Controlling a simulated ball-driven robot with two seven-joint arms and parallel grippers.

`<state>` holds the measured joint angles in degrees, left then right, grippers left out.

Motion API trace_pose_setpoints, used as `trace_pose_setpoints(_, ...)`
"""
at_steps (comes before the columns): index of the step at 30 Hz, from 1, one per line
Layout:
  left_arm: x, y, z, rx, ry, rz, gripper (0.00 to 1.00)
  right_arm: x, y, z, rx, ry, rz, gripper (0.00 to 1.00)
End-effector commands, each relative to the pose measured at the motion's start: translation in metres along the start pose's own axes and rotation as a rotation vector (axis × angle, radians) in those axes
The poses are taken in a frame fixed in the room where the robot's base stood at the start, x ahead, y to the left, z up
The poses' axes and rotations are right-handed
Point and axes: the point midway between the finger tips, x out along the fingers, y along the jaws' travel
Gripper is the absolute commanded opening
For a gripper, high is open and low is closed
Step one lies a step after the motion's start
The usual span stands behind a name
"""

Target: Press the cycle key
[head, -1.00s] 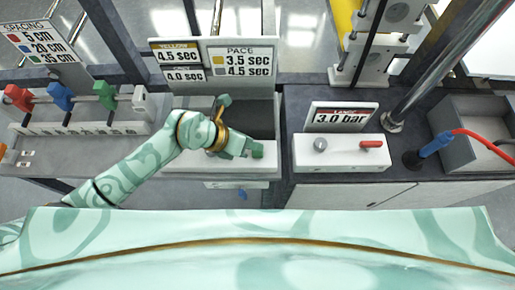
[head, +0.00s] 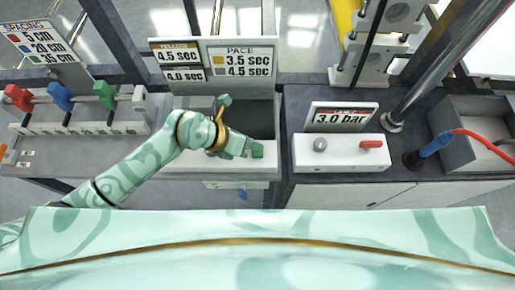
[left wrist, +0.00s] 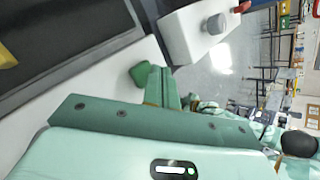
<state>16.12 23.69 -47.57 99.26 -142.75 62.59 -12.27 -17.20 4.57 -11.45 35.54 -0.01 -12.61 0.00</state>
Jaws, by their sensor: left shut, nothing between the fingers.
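A green key (head: 257,150) sits on the white panel (head: 190,161) below the pace sign; I take it for the cycle key. My left gripper (head: 243,147) is shut and empty, with its fingertips right beside the key's left side in the head view. In the left wrist view the dark green key (left wrist: 139,75) shows just beside the shut fingers (left wrist: 164,84). I cannot tell whether they touch it. My right gripper is not in view.
To the right, a white box with a grey knob (head: 320,144) and red lever (head: 371,144) stands below a "3.0 bar" sign (head: 341,116). Red, blue and green levers (head: 61,97) are at the left. A grey bin (head: 470,150) with a blue-and-red hose is far right.

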Motion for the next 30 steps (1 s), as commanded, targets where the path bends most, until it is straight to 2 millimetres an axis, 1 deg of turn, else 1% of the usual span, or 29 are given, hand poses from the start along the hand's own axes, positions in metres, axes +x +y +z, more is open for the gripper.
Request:
trace_pose_setpoints(7,0.0005,0.0004,-0.0004,0.0,0.0,0.0,0.0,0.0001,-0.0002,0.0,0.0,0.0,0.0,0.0)
trace_pose_setpoints(15,0.0057,0.0044,-0.0041,0.001,0.0,0.001,0.0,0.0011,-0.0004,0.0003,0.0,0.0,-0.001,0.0)
trace_pose_setpoints(30,0.0069,0.005,-0.0051,0.0,0.0,0.0,0.0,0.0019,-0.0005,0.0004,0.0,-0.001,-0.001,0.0)
